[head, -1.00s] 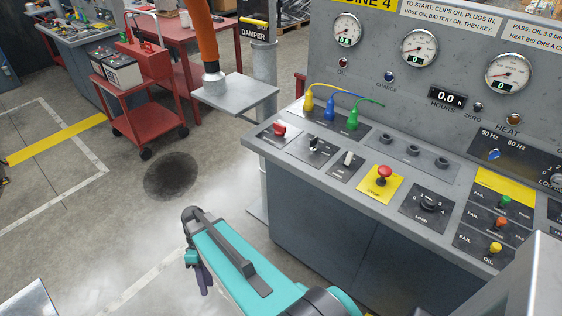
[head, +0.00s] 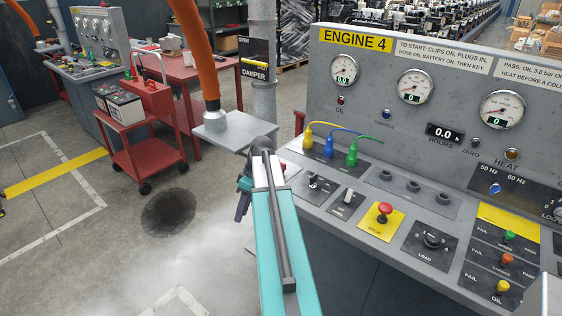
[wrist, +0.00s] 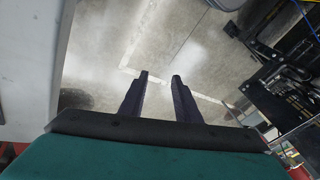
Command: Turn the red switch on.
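The engine 4 control desk (head: 385,215) stands at the right in the head view. The red switch is not clearly visible now; my arm covers the left end of the desk top, where it sits. My gripper (head: 242,207) hangs just left of the desk's left end, fingers pointing down, partly hidden by my wrist. In the wrist view my gripper (wrist: 160,76) is open and empty, its two dark fingers apart over bare floor. The red switch is not seen in the wrist view.
Close to where my arm reaches are a key switch (head: 315,183), yellow, blue and green plugs (head: 329,144) and a red stop button (head: 385,210). An orange hose (head: 194,45) and a grey post (head: 262,95) stand behind. A red trolley (head: 147,160) is farther left.

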